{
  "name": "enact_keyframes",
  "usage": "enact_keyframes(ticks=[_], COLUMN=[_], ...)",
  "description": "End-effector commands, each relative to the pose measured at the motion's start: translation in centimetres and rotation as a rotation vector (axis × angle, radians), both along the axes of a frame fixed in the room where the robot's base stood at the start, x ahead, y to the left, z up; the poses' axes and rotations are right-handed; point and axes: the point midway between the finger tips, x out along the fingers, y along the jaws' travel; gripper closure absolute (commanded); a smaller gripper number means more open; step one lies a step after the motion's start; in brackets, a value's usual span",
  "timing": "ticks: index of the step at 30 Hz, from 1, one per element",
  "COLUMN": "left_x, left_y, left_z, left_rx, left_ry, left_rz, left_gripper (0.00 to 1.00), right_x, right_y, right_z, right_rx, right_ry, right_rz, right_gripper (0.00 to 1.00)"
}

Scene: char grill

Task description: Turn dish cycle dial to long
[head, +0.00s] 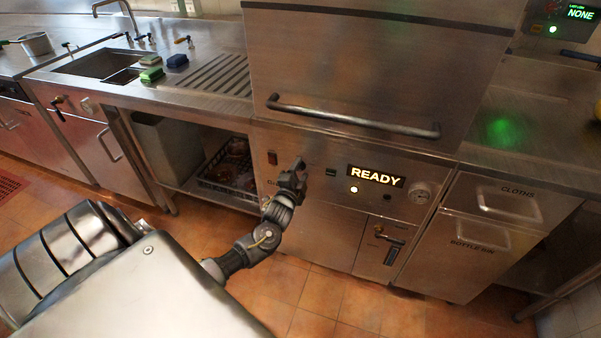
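The dishwasher's front panel (318,160) has a lit READY display (376,176) and a round white-faced dial or gauge (420,194) at its right; I cannot tell which it is. My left gripper (293,177) is at the left part of this panel, left of the READY display. It hides a patch of the panel there, and a label beside it is partly covered. A cycle dial is not clearly visible; it may be behind the gripper. Whether the fingers are open or shut, or touch anything, is too small to tell. My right gripper is not in view.
The dishwasher's hood handle bar (350,117) sticks out above the panel. A dark rack (228,170) sits under the left counter. Drawers (509,203) stand at the right.

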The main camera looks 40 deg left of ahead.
Motion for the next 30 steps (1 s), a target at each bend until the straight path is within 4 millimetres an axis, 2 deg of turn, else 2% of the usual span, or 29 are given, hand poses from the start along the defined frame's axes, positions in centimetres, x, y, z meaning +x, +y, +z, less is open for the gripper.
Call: enact_keyframes(ticks=[8,11,24,30], left_x=[-0.1,-0.8,-8.3,-10.0], left_y=[0.0,-0.3,-3.0,-3.5], left_z=[-0.1,-0.1,-0.1,-0.1], left_rx=[-0.001,-0.002,-0.003,-0.001], left_ry=[0.002,0.001,0.002,0.001], left_rz=[0.0,-0.001,-0.002,0.0], left_gripper=[0.46,0.46,0.46,0.46], right_x=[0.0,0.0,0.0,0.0], right_y=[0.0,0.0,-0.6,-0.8], right_z=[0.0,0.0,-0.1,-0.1], right_rx=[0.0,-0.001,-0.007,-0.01], right_ry=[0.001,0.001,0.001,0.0], right_rz=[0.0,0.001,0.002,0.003], right_gripper=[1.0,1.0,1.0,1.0])
